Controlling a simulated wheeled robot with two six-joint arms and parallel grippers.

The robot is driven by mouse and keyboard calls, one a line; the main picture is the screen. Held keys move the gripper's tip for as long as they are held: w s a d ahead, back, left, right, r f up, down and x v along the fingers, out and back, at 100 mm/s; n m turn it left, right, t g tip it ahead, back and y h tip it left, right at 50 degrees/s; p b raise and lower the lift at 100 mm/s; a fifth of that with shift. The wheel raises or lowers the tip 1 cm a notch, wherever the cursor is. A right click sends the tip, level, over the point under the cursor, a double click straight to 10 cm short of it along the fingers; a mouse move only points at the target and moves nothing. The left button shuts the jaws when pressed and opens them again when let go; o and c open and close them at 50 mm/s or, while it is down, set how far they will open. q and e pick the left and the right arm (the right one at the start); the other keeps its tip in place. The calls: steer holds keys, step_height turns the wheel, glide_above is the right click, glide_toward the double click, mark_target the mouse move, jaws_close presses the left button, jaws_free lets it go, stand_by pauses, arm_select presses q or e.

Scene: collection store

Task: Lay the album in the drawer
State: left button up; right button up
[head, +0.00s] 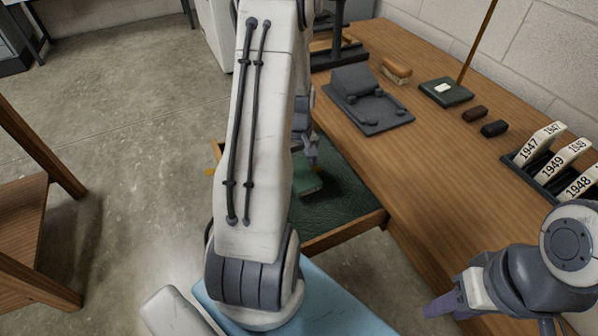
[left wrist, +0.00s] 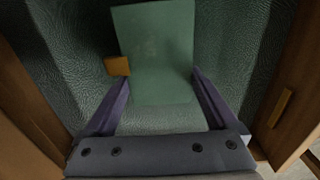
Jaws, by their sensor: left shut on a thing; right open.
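The green album (head: 308,186) is inside the open drawer (head: 345,235), over its dark green lining. It also shows in the left wrist view (left wrist: 158,45), between the fingers. My left gripper (head: 308,160) reaches down into the drawer and is shut on the album. My arm hides part of the drawer. I cannot tell whether the album touches the lining. My right gripper (head: 447,306) is open and empty, low in front of the desk.
The wooden desk (head: 430,150) holds a grey cradle (head: 370,112), a dark green box (head: 446,92), a brush (head: 397,70), two small dark blocks and a rack of year-labelled cards (head: 550,160). A wooden chair (head: 35,220) stands at left. A small orange piece (left wrist: 117,66) sits by the album.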

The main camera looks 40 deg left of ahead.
arm_select(q)
steer(key=shift+f, duration=0.8)
steer(key=shift+f, duration=0.1)
steer(key=o, duration=1.2)
steer(key=shift+o, duration=0.2)
step_height(320, 180, up, 12)
steer(key=p, duration=0.2)
steer(key=shift+p, duration=0.3)
